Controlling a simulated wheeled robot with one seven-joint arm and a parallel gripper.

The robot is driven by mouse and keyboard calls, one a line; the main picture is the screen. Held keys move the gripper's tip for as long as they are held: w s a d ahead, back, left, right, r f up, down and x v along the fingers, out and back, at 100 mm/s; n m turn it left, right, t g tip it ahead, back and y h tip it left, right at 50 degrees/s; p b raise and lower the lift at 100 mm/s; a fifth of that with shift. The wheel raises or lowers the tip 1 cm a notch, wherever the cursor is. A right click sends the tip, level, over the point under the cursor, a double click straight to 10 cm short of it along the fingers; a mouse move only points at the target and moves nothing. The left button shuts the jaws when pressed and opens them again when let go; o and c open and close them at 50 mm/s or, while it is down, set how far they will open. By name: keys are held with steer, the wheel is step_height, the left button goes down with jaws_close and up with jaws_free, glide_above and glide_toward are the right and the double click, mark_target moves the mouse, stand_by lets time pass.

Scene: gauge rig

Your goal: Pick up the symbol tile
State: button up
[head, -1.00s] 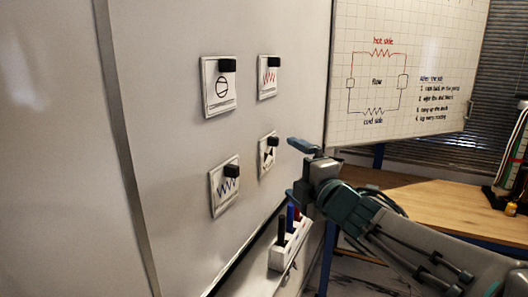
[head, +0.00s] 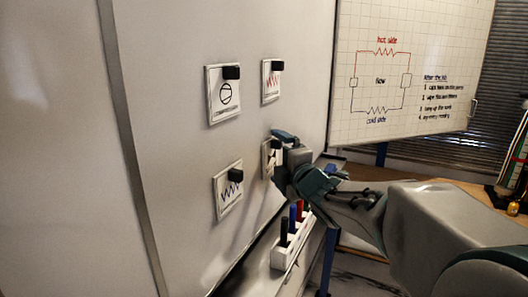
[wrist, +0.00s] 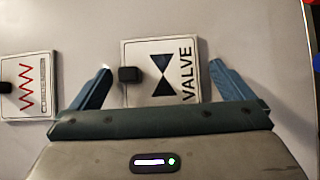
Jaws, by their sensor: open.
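Several white symbol tiles with black blocks on them are on the upright whiteboard. The valve tile (wrist: 165,75) shows a black bow-tie symbol and the word VALVE in the wrist view. My gripper (wrist: 158,75) is open, with one blue finger on each side of this tile. I cannot tell whether the fingers touch it. In the head view my gripper (head: 277,152) is at the lower right tile (head: 266,158) and hides most of it. The other tiles are a compressor tile (head: 223,108), a red zigzag tile (head: 270,90) and a blue zigzag tile (head: 227,202).
A white holder (head: 281,257) with several markers sits on the ledge below the tiles. A second board (head: 425,60) with a circuit drawing stands at the right. A wooden table (head: 440,182) is behind my arm.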

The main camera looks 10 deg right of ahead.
steer(key=c, duration=0.9)
steer(key=shift+o, duration=0.2)
steer(key=shift+r, duration=0.1)
steer(key=shift+s+d+r, duration=0.1)
steer(key=shift+r, duration=0.05)
step_height(320, 180, up, 7)
steer(key=shift+s+d+f, duration=0.1)
steer(key=s+d, duration=0.7)
steer(key=d, duration=0.3)
steer(key=s+d, duration=0.8)
steer(key=d, duration=0.3)
steer(key=shift+s+d+f+b, duration=0.15)
steer(key=shift+s+d+b, duration=0.1)
steer(key=shift+b, duration=0.15)
